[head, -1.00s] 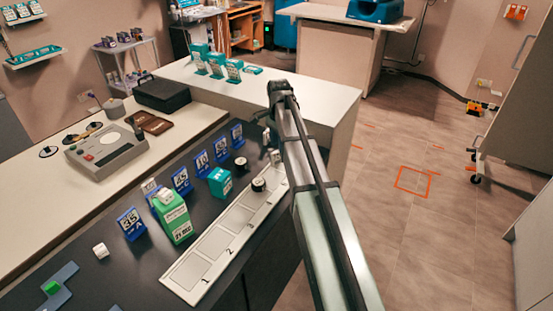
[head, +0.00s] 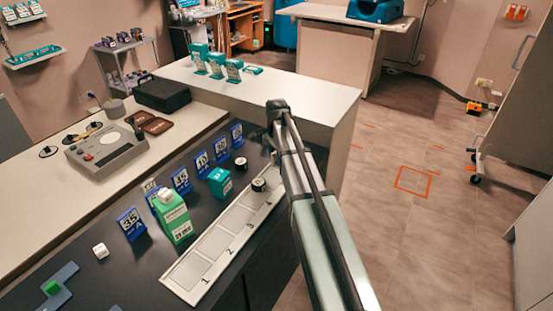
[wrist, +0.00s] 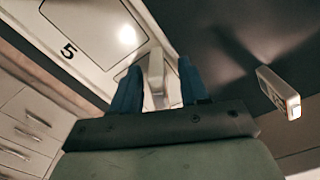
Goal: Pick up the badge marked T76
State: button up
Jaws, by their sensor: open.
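My gripper (wrist: 158,82) shows in the wrist view with its two blue fingers apart. A pale, narrow upright piece (wrist: 155,68) appears between the fingers; I cannot tell whether they touch it, and no marking on it is readable. A second white piece (wrist: 280,93) with dark print stands to the right, outside the fingers. I cannot read T76 anywhere, so I cannot tell which piece is that badge. In the head view my arm hides the fingertips at the far end of the dark counter.
A numbered white strip (head: 190,272) runs along the dark counter (head: 75,295); its 5 field (wrist: 95,35) shows in the wrist view. Blue number signs (head: 132,223), a green box (head: 176,222), a teal block (head: 220,181) and a white cube (head: 100,250) stand nearby.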

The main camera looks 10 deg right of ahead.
grip_shut()
jog(key=shift+r, duration=0.1)
dwell(0.4)
